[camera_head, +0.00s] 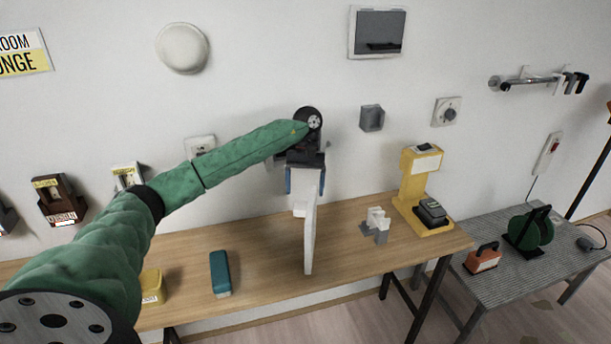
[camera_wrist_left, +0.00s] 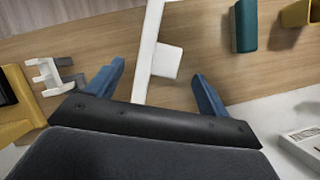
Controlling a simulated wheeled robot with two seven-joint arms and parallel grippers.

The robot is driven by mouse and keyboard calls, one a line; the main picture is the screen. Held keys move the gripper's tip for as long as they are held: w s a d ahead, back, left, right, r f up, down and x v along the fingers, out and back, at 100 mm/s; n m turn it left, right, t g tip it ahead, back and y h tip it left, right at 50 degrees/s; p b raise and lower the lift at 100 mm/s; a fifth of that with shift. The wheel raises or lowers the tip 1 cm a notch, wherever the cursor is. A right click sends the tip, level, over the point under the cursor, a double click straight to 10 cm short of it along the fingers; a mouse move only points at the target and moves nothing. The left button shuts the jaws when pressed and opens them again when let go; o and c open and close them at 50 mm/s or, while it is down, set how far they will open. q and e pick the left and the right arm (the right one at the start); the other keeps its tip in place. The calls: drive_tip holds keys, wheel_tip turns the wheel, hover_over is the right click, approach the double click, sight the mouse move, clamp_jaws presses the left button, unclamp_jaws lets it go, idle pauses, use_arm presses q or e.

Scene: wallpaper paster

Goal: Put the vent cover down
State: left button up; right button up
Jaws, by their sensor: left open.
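The vent cover, taken to be the thin white panel (camera_head: 309,238), shows nearly edge-on below my left gripper (camera_head: 305,182), over the wooden table. It has a small white block on its side. In the left wrist view the panel (camera_wrist_left: 148,45) runs between the two blue fingers of my left gripper (camera_wrist_left: 160,85), with a gap to each finger. The gripper is open. Whether the panel's lower edge touches the table, I cannot tell. My right gripper is not in view.
The wooden table (camera_head: 265,250) carries a teal block (camera_head: 220,272), a yellow box (camera_head: 152,285), a small white stand (camera_head: 378,222) and a yellow device (camera_head: 415,180). A grey side table (camera_head: 500,285) stands right. Several fixtures hang on the wall behind.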

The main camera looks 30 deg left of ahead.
use_arm(q)
drive_tip(key=b+v, duration=0.1)
drive_tip(key=v, duration=0.3)
drive_tip(key=shift+r, duration=0.1)
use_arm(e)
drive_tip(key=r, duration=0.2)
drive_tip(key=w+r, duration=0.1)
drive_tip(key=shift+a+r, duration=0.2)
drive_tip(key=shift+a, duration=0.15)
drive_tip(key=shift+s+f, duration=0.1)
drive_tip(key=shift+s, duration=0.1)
